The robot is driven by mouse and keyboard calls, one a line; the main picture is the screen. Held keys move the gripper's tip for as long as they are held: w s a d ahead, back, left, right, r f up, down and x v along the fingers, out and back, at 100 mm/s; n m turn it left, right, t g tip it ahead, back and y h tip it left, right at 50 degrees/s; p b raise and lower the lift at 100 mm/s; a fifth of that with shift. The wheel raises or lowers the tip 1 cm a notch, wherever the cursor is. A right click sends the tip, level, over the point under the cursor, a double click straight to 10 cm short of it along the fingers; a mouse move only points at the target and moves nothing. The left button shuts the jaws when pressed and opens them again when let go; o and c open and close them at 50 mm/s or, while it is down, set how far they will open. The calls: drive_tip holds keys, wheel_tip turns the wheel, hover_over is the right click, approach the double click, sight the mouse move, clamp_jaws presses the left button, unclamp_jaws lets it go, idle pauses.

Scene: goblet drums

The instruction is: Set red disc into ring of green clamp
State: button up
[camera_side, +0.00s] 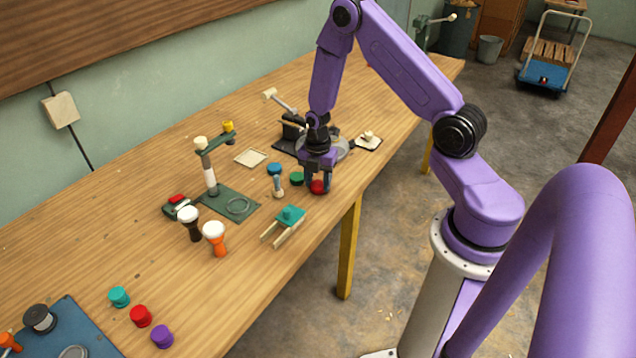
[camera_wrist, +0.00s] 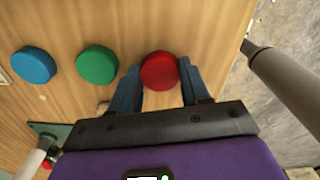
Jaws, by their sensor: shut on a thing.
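My gripper (camera_side: 318,182) is shut on the red disc (camera_side: 318,187), low over the table near its front edge. In the wrist view the red disc (camera_wrist: 160,68) sits between the two fingertips (camera_wrist: 160,82). I cannot tell whether it touches the table. The green clamp (camera_side: 214,180) stands to the left of my gripper, with a flat green base, a white and green post and an arm on top. Its ring (camera_side: 238,205) lies flat at the base's right side and looks empty. Part of the clamp shows at the wrist view's lower left (camera_wrist: 45,130).
A green disc (camera_side: 296,178) and a blue disc (camera_side: 274,168) lie left of my gripper. A small peg-like object (camera_side: 278,187) and a teal-topped wooden piece (camera_side: 290,216) stand near the clamp. Two goblet drums (camera_side: 215,236) stand in front of the clamp. A black device (camera_side: 293,127) is behind.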

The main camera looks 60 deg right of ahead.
sight(319, 184)
drive_tip(key=shift+r, duration=0.4)
wheel_tip(319, 184, up, 2)
drive_tip(key=shift+s+r, duration=0.1)
drive_tip(key=shift+r, duration=0.05)
drive_tip(key=s+a+r, duration=0.4)
drive_tip(key=s+r, duration=0.5)
drive_tip(key=s, duration=0.4)
drive_tip(key=shift+r, duration=0.15)
drive_tip(key=shift+s+a, duration=0.1)
